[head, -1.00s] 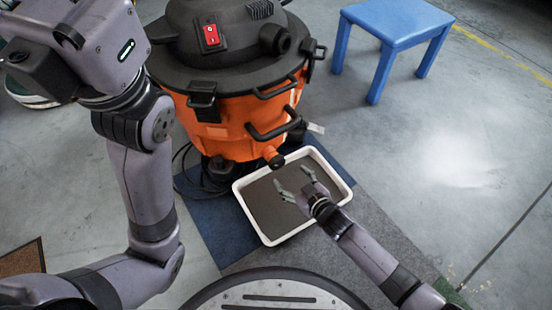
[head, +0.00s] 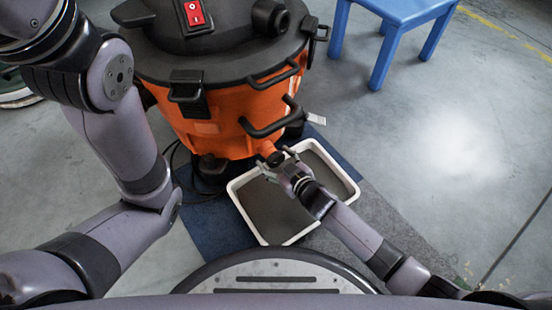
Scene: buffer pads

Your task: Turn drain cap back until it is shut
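The orange vacuum drum (head: 225,130) stands at the top middle of the head view, with a short orange drain spout low on its front. The dark drain cap (head: 275,158) is on the end of this spout, above the tray. My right gripper (head: 278,162) is open, with one finger on each side of the cap; I cannot tell whether the fingers touch it. The gripper partly hides the cap, so its turn position is unclear. My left arm fills the left side, but its gripper is out of view.
A white-rimmed tray (head: 245,218) with a dark grey inside lies under the spout on blue and grey mats. A blue stool (head: 395,20) stands at the top right. Dark cables lie left of the drum's base.

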